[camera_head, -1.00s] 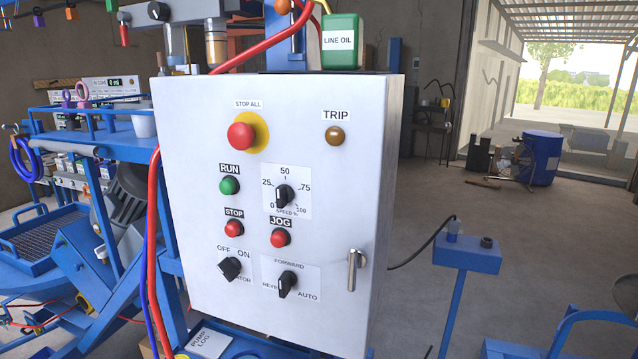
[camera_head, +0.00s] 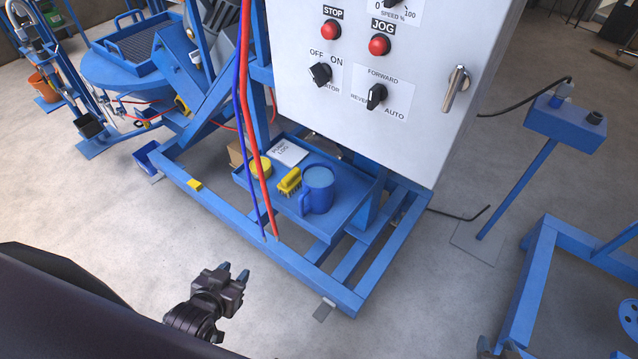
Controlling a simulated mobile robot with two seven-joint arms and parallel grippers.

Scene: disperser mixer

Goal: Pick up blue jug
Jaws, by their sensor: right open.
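The blue jug (camera_head: 318,188) stands upright on a blue tray (camera_head: 335,229) low in the frame under the control cabinet, with its handle toward the lower left. A yellow brush (camera_head: 289,181) lies just left of it. My left gripper (camera_head: 234,271) is below and left of the tray, in front of the blue frame, empty, with its fingertips apart. Neither gripper touches the jug.
The grey control cabinet (camera_head: 420,140) overhangs the back of the tray. Red (camera_head: 254,120) and blue (camera_head: 241,130) hoses hang down past the tray's left side. The pump log (camera_head: 288,152) and a yellow round item (camera_head: 260,167) also lie there. A blue stand (camera_head: 520,190) is at right.

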